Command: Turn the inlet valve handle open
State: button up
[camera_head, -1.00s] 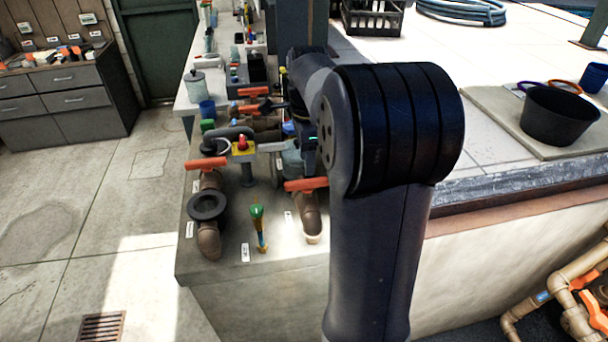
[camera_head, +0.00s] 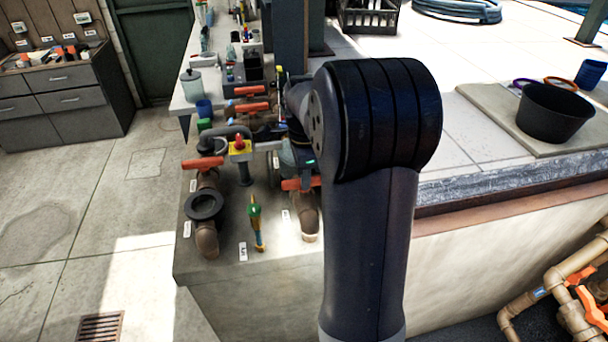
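Several valves with orange handles stand on brown pipes on the concrete ledge. One orange handle (camera_head: 203,163) is at the left, above a pipe with a black flange (camera_head: 205,206). Another orange handle (camera_head: 300,184) is at the front right, above a short pipe (camera_head: 307,222). Two more orange handles lie farther back, one (camera_head: 252,90) behind the other (camera_head: 253,106). The small labels are too small to read, so I cannot tell which is the inlet valve. My wrist is just behind the front right handle; my gripper's fingertips are not clear, and my arm hides part of this area.
A yellow box with a red button (camera_head: 239,146) stands between the valves. A black tub (camera_head: 554,111) sits on the slab at right. A black crate (camera_head: 370,16) is at the back. The left floor is open.

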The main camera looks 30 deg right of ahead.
grip_shut()
jog(key=shift+n, duration=0.4)
jog(key=n+p, duration=0.1)
jog(key=n, duration=0.2)
jog(key=shift+r, duration=0.1)
jog(key=n+p, duration=0.1)
jog(key=n, duration=0.3)
jog(key=shift+n, duration=0.3)
jog(key=n, duration=0.4)
jog(key=n+p, duration=0.1)
jog(key=n, duration=0.4)
jog(key=shift+n, duration=0.4)
